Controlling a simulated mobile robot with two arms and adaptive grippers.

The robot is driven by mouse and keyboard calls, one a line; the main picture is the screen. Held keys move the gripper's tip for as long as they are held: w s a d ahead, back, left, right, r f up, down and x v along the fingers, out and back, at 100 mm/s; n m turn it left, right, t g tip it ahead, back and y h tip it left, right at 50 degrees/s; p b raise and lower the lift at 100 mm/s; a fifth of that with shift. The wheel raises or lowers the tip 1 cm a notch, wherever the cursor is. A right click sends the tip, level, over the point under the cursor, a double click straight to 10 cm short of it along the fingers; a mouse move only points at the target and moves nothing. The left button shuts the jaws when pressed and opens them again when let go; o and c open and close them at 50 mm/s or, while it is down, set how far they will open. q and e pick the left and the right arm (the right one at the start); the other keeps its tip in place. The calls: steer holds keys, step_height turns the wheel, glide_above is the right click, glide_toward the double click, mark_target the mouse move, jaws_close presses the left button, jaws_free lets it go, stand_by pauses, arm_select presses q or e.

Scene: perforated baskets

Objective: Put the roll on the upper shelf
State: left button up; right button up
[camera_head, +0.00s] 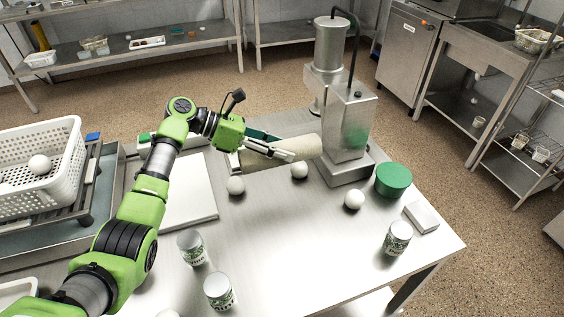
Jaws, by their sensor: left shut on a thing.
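The roll (304,147) is a pale beige cylinder held roughly level above the steel table. My left gripper (285,153) comes in from the left and is shut on the roll. The roll's right end is close to the steel machine; I cannot tell whether they touch. My right gripper does not show. Shelving (130,50) stands at the back left, and another rack (520,165) stands at the right. I cannot tell which shelf is the upper shelf of the task.
The steel table (300,240) bears a steel machine (347,125), a green round container (393,180), a white box (422,216), several white balls and several cans, one being the front can (219,290). A white perforated basket (70,150) stands at left.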

arm_select(q)
steer(key=shift+w+r, duration=0.2)
steer(key=shift+w, duration=0.05)
steer(key=shift+a, duration=0.1)
steer(key=s+a+n+t, duration=0.2)
steer(key=s+a, duration=0.3)
steer(key=s, duration=0.3)
steer(key=s+a+r+n+t+y, duration=0.1)
steer(key=s+a+n+t, duration=0.1)
steer(key=s+a, duration=0.3)
steer(key=s+a+r+n+t+y, duration=0.1)
steer(key=s+a, duration=0.4)
steer(key=s, duration=0.6)
steer(key=shift+s+r+n+t, duration=0.25)
steer(key=shift+s+n+t, duration=0.15)
steer(key=shift+t, duration=0.1)
